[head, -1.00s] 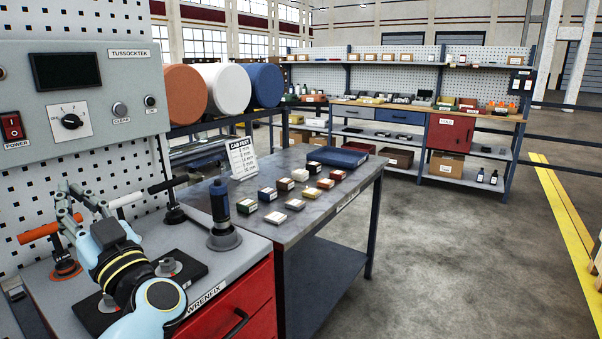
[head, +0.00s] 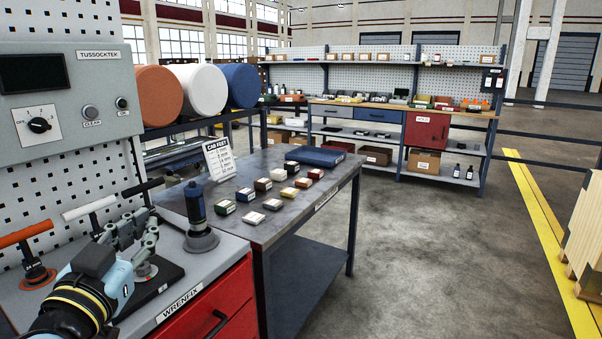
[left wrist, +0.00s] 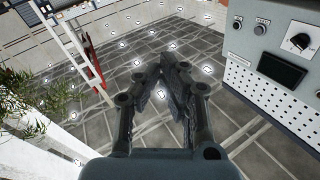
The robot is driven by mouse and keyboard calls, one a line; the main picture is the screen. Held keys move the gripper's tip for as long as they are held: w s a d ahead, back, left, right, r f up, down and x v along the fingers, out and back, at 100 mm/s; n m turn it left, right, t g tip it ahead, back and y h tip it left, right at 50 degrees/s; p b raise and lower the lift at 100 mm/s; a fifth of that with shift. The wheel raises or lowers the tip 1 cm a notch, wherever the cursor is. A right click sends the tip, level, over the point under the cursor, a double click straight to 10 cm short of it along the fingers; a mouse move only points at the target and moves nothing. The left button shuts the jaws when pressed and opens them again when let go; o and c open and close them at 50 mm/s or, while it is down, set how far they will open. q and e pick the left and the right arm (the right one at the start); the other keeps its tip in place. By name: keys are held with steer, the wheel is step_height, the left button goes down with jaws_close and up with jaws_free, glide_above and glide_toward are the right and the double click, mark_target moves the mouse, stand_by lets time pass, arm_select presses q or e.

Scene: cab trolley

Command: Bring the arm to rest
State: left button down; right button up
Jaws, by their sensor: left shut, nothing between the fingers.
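My left gripper (head: 128,226) is at the lower left of the head view, above the grey top of the red-drawer cabinet (head: 228,246). Its dark fingers point up and away from the light blue wrist. In the left wrist view the left gripper (left wrist: 173,68) has its fingers together, with nothing held between them. It is apart from the grey control panel (left wrist: 275,60) at the right of that view. In the head view it overlaps a dark plate on the cabinet top; I cannot tell the gap. My right gripper is not in view.
Handled tools, one orange (head: 25,233) and one white (head: 88,208), and a dark blue upright tool (head: 197,212) stand close by. A grey table (head: 262,165) holds several small boxes. Open floor (head: 430,240) lies right of it. A wooden crate (head: 585,235) is at the right edge.

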arm_select(q)
steer(key=s+d+f+m+g+h, duration=0.1)
steer(key=s+d+f+g+h, duration=0.1)
steer(key=s+f+g, duration=0.8)
steer(key=s+a+f+n+g+y, duration=0.2)
steer(key=s+a+g, duration=0.1)
steer(key=s, duration=0.6)
steer(key=s+a+f+n+g+y, duration=0.1)
steer(key=s+a+g+y, duration=0.15)
steer(key=s, duration=0.65)
step_height(320, 180, down, 33)
steer(key=s+a+g+b, duration=0.2)
steer(key=a+b, duration=0.1)
steer(key=b, duration=0.3)
steer(key=s+f+h+b, duration=0.1)
steer(key=s+f+b, duration=0.3)
steer(key=s+f, duration=1.4)
steer(key=shift+s+a+f+n+g+b, duration=0.15)
steer(key=shift+a+f+n+g+b, duration=0.2)
steer(key=shift+f, duration=0.6)
